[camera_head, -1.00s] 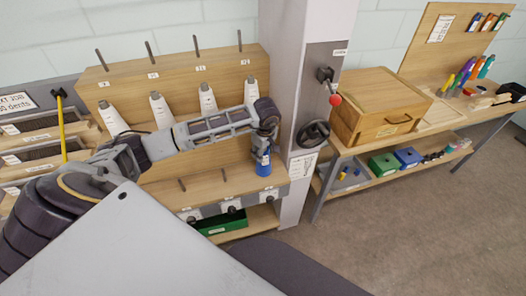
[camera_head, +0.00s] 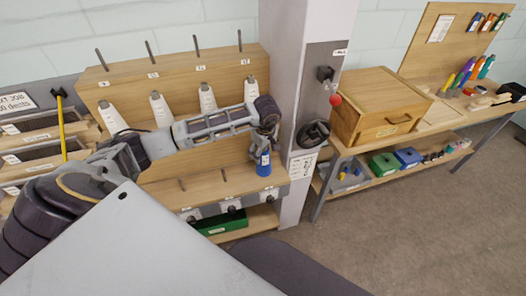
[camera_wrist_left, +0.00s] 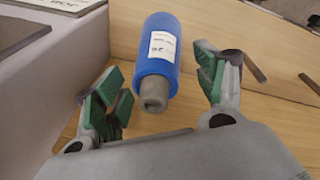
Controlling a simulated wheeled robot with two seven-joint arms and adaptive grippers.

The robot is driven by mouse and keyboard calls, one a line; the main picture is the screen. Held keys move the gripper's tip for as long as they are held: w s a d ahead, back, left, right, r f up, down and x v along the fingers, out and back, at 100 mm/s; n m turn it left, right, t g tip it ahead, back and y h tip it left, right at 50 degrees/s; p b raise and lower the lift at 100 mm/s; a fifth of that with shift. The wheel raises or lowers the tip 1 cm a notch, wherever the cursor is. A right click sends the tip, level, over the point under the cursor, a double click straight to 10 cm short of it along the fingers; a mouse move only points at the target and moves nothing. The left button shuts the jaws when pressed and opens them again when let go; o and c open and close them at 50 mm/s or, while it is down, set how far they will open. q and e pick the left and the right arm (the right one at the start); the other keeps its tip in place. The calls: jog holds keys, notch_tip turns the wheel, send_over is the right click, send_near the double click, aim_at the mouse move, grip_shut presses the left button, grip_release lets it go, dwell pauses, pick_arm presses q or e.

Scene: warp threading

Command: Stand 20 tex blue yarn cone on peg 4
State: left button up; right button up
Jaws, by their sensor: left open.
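The blue yarn cone (camera_head: 263,166) stands upright at the right end of the rack's lower shelf (camera_head: 235,182), in line with two bare pegs to its left. Whether a peg is inside it is hidden. In the left wrist view, the blue cone (camera_wrist_left: 158,45) has a white label and a grey tip pointing toward me. My left gripper (camera_head: 267,141) is over the cone's top. In the wrist view its green-padded fingers (camera_wrist_left: 155,88) are open on either side of the tip, with gaps on both sides. My right gripper does not show.
Several white cones, including one at the right (camera_head: 250,89), lean along the rack's upper board (camera_head: 180,70). A grey column (camera_head: 298,120) stands close to the right of the blue cone. A green bin (camera_head: 222,222) sits below. A wooden chest (camera_head: 380,105) stands farther right.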

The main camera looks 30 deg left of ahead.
pick_arm(q)
jog(key=v, duration=1.1)
dwell(0.5)
